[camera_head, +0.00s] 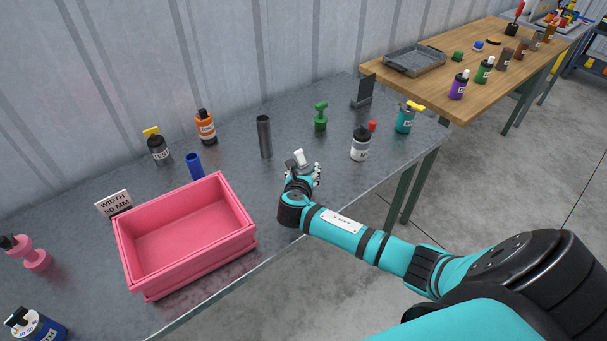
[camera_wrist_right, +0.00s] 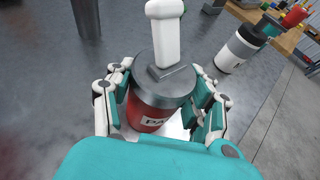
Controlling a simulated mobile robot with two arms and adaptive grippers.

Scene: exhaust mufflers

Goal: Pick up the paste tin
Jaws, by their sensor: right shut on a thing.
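The paste tin (camera_wrist_right: 160,90) is a red can with a grey lid, a white handle on top and a partly visible white label starting "PA". In the right wrist view it stands between the fingers of my right gripper (camera_wrist_right: 165,108), which are closed on its two sides. In the head view my right gripper (camera_head: 302,176) is at the front edge of the grey table, and only the tin's white top (camera_head: 299,157) shows clearly past it. I cannot tell whether the tin is off the table. My left gripper is not in view.
A pink crate (camera_head: 245,239) stands left of my right gripper on the grey table (camera_head: 230,287). A dark cylinder (camera_head: 264,137), a green object (camera_head: 320,117) and a white bottle (camera_head: 360,144) stand nearby. A wooden table (camera_head: 440,75) is at the back right.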

